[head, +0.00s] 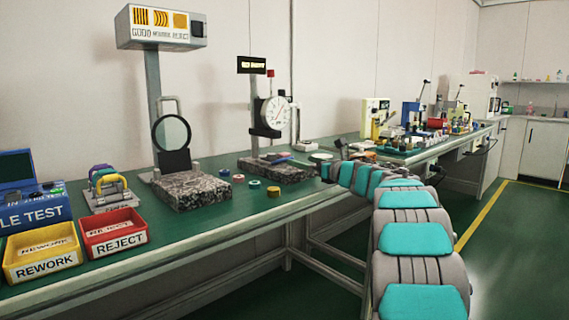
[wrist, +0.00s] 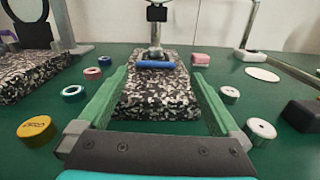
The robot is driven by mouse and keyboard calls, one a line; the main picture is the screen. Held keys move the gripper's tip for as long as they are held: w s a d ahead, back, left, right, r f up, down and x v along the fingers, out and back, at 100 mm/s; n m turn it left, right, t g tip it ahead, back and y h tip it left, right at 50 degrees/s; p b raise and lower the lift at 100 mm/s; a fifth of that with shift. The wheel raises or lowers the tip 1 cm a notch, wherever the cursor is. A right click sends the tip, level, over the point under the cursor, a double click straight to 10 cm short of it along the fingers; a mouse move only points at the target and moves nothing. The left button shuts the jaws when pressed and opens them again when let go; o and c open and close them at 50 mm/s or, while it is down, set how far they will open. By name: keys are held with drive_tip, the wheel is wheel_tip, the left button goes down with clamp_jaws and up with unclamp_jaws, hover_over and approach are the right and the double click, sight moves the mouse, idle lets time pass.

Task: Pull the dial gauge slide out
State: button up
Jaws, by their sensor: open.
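In the wrist view only a dark lower part of the gauge assembly (wrist: 157,13) shows at the top edge; the dial face is out of view. A blue bar (wrist: 155,64) lies across the far part of the granite base (wrist: 160,100), below a metal stem. My gripper (wrist: 160,75) is open, its green fingers on either side of the base in the picture, with nothing held. I cannot tell which part is the slide.
Several small round pieces lie about the green bench, including a yellow one (wrist: 37,129) and a white one (wrist: 262,130). A second granite stand (head: 190,188) is to the left, with red (head: 113,238) and yellow (head: 42,262) bins beyond. A pink block (wrist: 200,59) sits right of the stem.

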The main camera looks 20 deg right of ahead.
drive_tip(key=shift+a+f+n+y, duration=0.1)
drive_tip(key=shift+f+n+y, duration=0.2)
drive_tip(key=shift+f+n, duration=0.1)
drive_tip(key=shift+w+a, duration=0.15)
drive_tip(key=shift+w, duration=0.1)
drive_tip(key=shift+p+x, duration=0.75)
drive_tip(key=shift+x, duration=2.85)
drive_tip(key=shift+f, duration=0.1)
drive_tip(key=shift+c, duration=0.2)
clamp_jaws()
